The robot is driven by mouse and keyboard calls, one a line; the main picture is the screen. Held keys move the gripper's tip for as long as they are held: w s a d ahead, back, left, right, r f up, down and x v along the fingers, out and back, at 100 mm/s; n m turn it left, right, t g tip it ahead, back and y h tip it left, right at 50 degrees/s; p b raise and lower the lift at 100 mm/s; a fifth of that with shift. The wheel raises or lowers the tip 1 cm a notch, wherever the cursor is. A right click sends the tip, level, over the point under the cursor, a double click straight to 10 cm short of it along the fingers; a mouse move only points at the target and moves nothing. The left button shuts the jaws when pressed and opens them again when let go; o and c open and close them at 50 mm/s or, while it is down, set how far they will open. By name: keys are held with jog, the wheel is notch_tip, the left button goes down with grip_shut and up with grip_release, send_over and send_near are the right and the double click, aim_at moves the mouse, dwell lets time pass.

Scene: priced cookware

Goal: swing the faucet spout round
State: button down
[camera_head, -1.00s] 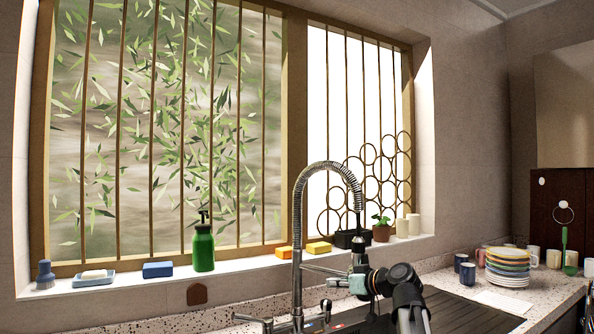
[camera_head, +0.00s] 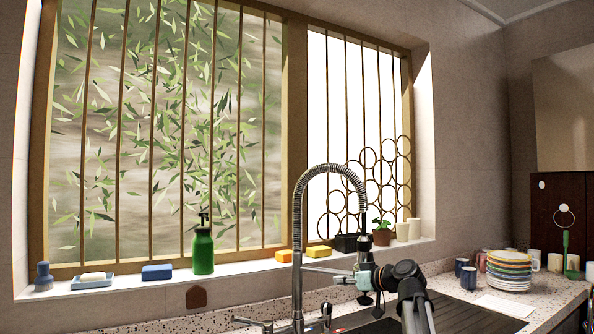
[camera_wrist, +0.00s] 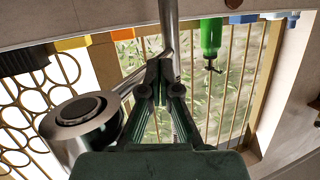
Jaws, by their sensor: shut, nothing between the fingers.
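The faucet (camera_head: 297,240) has a tall steel column and a spring-coiled spout (camera_head: 336,167) that arches over to the right. Its spray head (camera_head: 363,246) hangs down at the right end, in front of the window. My gripper (camera_head: 342,280) is low beside the spray head, partly hidden by it and by my wrist. In the wrist view my gripper (camera_wrist: 165,68) is shut and empty, with the round metal end of the spray head (camera_wrist: 82,118) close to its left. I cannot tell whether they touch. The faucet column (camera_wrist: 169,25) is beyond the fingertips.
A green soap bottle (camera_head: 203,249), a blue sponge (camera_head: 157,272), yellow sponges (camera_head: 318,251) and a potted plant (camera_head: 382,236) line the sill. Stacked plates (camera_head: 509,270) and mugs (camera_head: 468,277) stand on the counter at right. A dark drainboard (camera_head: 460,314) lies below my arm.

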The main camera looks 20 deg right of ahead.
jog(key=s+a+v, duration=0.1)
jog(key=v, duration=0.8)
jog(key=shift+a+r+p, duration=0.15)
jog(key=shift+a+p, duration=0.2)
jog(key=shift+p, duration=0.1)
dwell(0.5)
